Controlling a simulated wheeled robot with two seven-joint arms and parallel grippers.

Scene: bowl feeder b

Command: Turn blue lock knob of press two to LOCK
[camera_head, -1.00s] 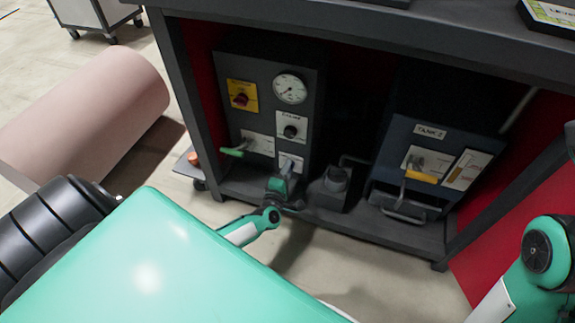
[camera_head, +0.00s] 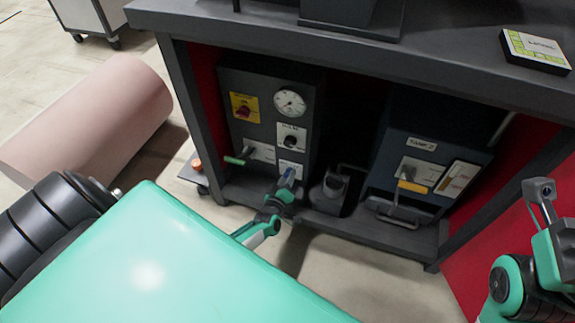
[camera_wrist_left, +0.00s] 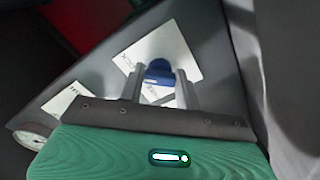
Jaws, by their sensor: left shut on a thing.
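The blue lock knob (camera_wrist_left: 160,72) shows in the left wrist view on a white label plate (camera_wrist_left: 170,48) of the press panel. My left gripper (camera_wrist_left: 160,84) has its two fingers on either side of the knob and is shut on it. The lettering on the plate is partly hidden by knob and fingers, so I cannot read the knob's setting. In the head view my left gripper (camera_head: 285,184) is low at the grey press panel (camera_head: 265,130), in front of the lower plate. My right gripper (camera_head: 540,195) is at the right edge, away from the panel; its jaws are unclear.
The panel also has a gauge (camera_head: 290,103), a yellow plate with a red switch (camera_head: 244,107), a black knob (camera_head: 291,142) and a green lever (camera_head: 236,160). A tank unit (camera_head: 425,160) stands to the right inside the bench. The bench top (camera_head: 440,60) overhangs them.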

